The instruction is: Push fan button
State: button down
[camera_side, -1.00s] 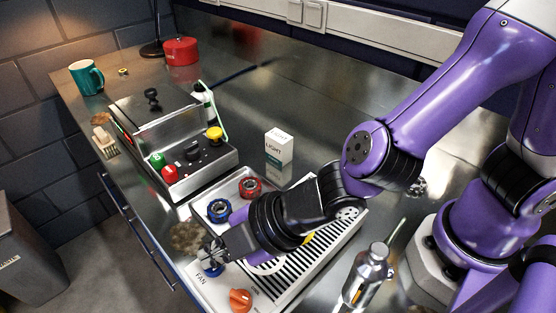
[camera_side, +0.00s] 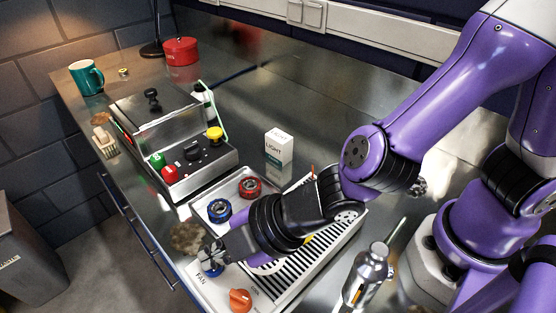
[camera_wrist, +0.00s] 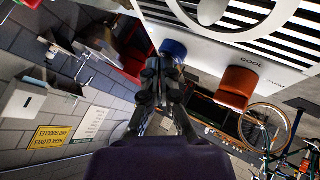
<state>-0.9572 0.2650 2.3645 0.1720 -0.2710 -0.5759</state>
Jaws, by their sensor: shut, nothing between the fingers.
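The blue fan button (camera_side: 210,271) is on the front left end of the white panel (camera_side: 218,290), beside the FAN label. It also shows in the wrist view (camera_wrist: 174,47), just past my fingertips. My gripper (camera_side: 211,258) is shut and empty. Its fingertips are at the button and partly cover it in the side view. I cannot tell whether they touch it or whether it is pressed in.
An orange knob (camera_side: 240,300) sits on the panel near the button, marked COOL in the wrist view. Blue (camera_side: 219,210) and red (camera_side: 250,187) ring-shaped parts lie in a tray behind. A metal bottle (camera_side: 369,273) stands at the right. A LIGHT box (camera_side: 279,149) stands farther back.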

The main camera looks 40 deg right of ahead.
jog(key=shift+f, duration=0.3)
jog(key=shift+r, duration=0.45)
jog(key=shift+r, duration=3.05)
jog(key=shift+d, duration=0.1)
